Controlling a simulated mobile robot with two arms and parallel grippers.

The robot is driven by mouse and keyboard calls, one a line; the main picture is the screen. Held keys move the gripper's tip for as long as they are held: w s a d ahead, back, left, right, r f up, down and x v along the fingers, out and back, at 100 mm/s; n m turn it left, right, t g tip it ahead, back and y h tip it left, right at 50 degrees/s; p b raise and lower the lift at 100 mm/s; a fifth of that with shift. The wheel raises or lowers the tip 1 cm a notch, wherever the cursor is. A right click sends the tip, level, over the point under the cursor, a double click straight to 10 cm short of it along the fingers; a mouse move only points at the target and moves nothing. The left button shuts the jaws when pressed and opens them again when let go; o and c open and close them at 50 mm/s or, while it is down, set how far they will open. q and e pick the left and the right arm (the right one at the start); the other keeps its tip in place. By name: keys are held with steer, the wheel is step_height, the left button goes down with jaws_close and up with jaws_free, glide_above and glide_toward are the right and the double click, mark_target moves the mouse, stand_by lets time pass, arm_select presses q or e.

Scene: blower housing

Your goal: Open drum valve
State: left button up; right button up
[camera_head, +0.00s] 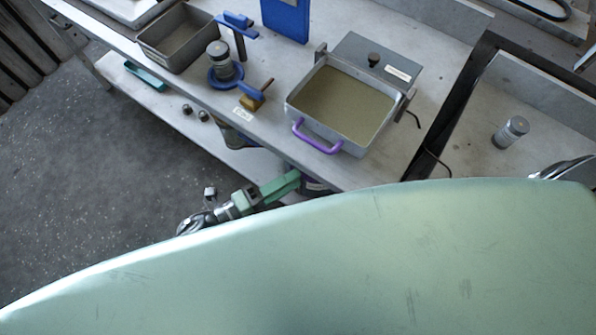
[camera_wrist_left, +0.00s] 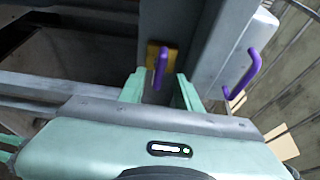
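In the left wrist view, a short purple lever (camera_wrist_left: 160,69) stands in front of a brass-yellow block (camera_wrist_left: 152,52) on a grey surface; it looks like the drum valve. My left gripper (camera_wrist_left: 159,88) has its two green fingers apart, with the lever between or just beyond the tips; I cannot tell if they touch it. In the head view, my left gripper (camera_head: 291,182) is at the bench's front edge, below the box with the purple handle. The valve is not clear there. My right gripper is not seen; my green body covers the lower part.
On the bench stand an open metal box (camera_head: 345,104) with a purple handle (camera_head: 316,140), a grey tray (camera_head: 177,38), a blue-handled brass valve (camera_head: 253,97) and a blue-based cylinder (camera_head: 220,66). A small cylinder (camera_head: 511,132) stands at right. Floor at left is clear.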

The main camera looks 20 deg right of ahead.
arm_select(q)
steer(key=x, duration=0.2)
steer(key=shift+w+d, duration=0.25)
steer(key=shift+d, duration=0.05)
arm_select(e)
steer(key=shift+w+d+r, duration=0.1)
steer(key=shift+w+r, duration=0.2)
arm_select(q)
jaws_close()
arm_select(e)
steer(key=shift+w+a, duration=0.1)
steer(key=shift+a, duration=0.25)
arm_select(q)
steer(key=shift+f, duration=0.1)
